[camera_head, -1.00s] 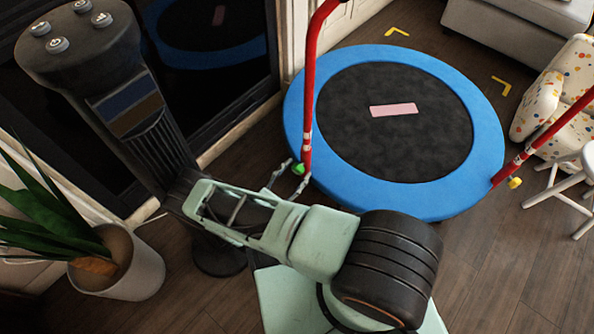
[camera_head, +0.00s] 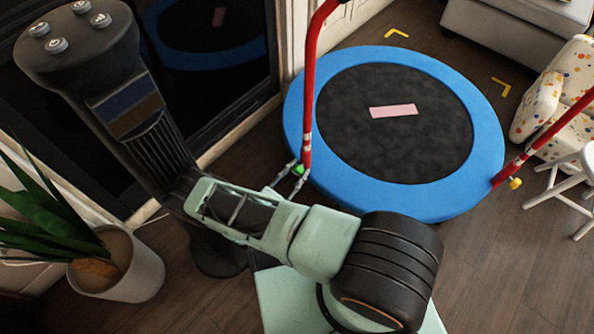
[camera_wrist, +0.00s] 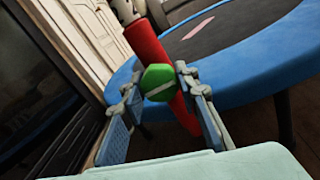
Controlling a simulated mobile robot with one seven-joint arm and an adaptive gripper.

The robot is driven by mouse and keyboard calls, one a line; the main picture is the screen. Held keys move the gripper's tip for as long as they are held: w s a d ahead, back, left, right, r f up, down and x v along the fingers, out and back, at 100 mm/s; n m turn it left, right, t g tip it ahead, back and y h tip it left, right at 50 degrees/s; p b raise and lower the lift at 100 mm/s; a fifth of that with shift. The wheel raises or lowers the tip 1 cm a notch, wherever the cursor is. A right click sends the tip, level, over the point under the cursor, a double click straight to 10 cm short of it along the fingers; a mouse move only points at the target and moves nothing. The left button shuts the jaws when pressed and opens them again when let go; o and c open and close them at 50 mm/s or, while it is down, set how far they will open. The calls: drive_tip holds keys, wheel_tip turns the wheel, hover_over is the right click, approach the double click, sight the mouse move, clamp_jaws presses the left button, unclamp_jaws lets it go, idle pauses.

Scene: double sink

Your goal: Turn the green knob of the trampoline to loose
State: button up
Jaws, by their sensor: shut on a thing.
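The trampoline has a blue rim (camera_head: 462,195), a dark mat and a red handlebar (camera_head: 308,100). The green knob (camera_head: 299,169) sits low on the near-left red post, just outside the blue rim. My gripper (camera_head: 290,173) reaches it from below, with a finger on either side. In the wrist view the green knob (camera_wrist: 158,82) shows a pale line across its face, tilted up to the right. The fingertips of my gripper (camera_wrist: 157,85) are shut on the knob, left and right. The part behind the knob is hidden.
A tall dark fan (camera_head: 130,110) stands left of my arm, close to it. A potted plant (camera_head: 130,270) is at the lower left. A white stool (camera_head: 560,175) stands at the right.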

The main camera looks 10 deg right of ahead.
drive_tip(key=shift+n, duration=0.4)
drive_tip(key=n, duration=0.3)
drive_tip(key=shift+n, duration=0.3)
drive_tip(key=n, duration=0.4)
drive_tip(key=shift+n, duration=0.3)
drive_tip(key=n, duration=0.4)
drive_tip(key=shift+n, duration=2.5)
drive_tip(key=shift+s, duration=0.1)
drive_tip(key=o, duration=1.2)
